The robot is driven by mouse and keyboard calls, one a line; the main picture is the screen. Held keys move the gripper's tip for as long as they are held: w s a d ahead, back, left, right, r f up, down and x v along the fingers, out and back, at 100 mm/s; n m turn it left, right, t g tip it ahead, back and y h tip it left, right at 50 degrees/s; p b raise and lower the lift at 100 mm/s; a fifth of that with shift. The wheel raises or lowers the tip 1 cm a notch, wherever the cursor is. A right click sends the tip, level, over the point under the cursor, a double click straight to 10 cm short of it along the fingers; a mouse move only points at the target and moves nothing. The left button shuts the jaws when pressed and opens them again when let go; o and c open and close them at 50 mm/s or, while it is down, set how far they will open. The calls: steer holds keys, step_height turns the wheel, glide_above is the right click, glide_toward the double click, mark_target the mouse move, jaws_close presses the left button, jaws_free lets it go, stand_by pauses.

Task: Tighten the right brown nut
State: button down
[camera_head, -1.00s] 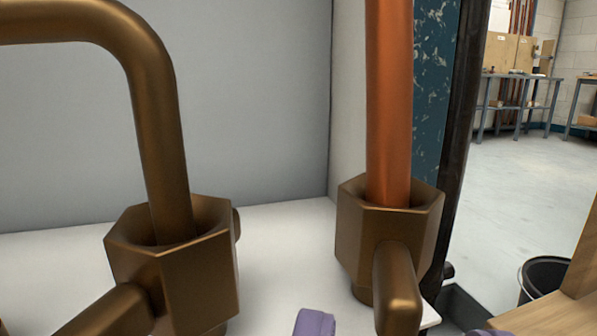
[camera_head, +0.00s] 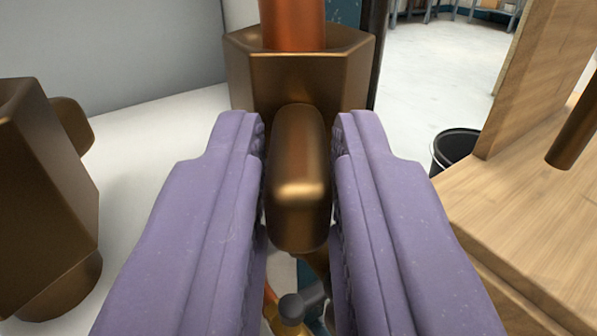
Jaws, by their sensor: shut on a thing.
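The right brown nut (camera_head: 298,75) is a hexagonal bronze piece at the top middle of the view, with an orange copper pipe (camera_head: 291,22) rising out of it. A rounded brown lever (camera_head: 298,190) sticks out from the nut toward me. My gripper (camera_head: 298,135) has two purple fingers, one on each side of this lever, and is shut on it. The left brown nut (camera_head: 45,180) stands at the left edge, partly cut off, with its own lever stub (camera_head: 74,135).
A wooden board and ledge (camera_head: 530,190) stand close on the right, with a brown pipe (camera_head: 580,130) at the edge. A black bin (camera_head: 455,147) is on the floor behind. Yellow and grey fittings (camera_head: 290,308) show below, between my fingers.

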steer(key=shift+a+h, duration=0.1)
steer(key=shift+h, duration=0.2)
steer(key=c, duration=1.1)
jaws_free()
steer(key=s+p, duration=0.2)
steer(key=s, duration=0.6)
steer(key=shift+a+p, duration=0.3)
steer(key=shift+p, duration=0.05)
